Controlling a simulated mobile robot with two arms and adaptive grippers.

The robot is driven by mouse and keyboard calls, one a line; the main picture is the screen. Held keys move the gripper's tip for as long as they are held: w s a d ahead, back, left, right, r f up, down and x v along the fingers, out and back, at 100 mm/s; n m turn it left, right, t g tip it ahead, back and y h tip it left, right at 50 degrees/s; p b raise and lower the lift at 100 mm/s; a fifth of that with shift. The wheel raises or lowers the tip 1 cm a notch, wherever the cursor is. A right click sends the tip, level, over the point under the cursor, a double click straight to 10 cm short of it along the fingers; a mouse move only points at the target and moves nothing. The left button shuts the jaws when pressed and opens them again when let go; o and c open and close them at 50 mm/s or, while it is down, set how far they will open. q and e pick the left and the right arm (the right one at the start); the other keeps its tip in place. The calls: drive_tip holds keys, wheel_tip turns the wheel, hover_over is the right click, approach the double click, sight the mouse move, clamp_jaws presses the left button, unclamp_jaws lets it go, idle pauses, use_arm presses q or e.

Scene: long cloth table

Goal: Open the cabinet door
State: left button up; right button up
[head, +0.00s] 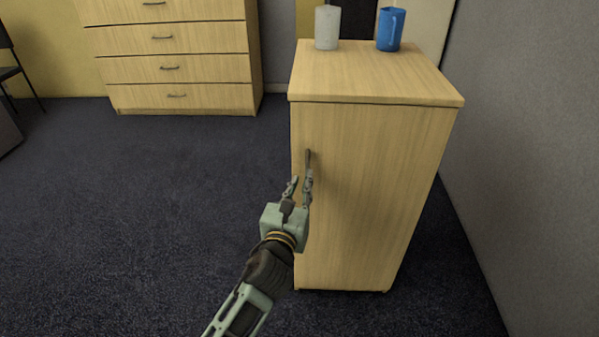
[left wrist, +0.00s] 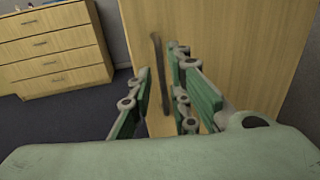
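The cabinet (head: 375,190) is a light wood box with its front door (head: 350,220) shut flush. A dark vertical handle (head: 308,158) sits near the door's upper left edge. My left gripper (head: 300,182) is in front of the door, just below the top of the handle. In the left wrist view, the handle (left wrist: 158,65) stands upright between the two green fingers of my left gripper (left wrist: 161,88), which are apart. The fingers do not appear closed on it; whether either touches it I cannot tell. My right gripper is in neither view.
A white cup (head: 327,28) and a blue mug (head: 390,29) stand on the cabinet top. A wooden drawer chest (head: 180,70) is at the back left. A grey wall (head: 520,150) rises right of the cabinet. The dark carpet (head: 130,200) to the left is clear.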

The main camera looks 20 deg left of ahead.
use_arm(q)
drive_tip(key=w+b, duration=0.1)
drive_tip(key=w, duration=0.6)
drive_tip(key=shift+w+a, duration=0.15)
drive_tip(key=shift+a, duration=0.15)
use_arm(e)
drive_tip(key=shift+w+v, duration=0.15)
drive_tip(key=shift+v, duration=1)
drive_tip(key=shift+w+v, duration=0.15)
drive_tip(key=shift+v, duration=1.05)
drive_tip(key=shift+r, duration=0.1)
use_arm(q)
clamp_jaws()
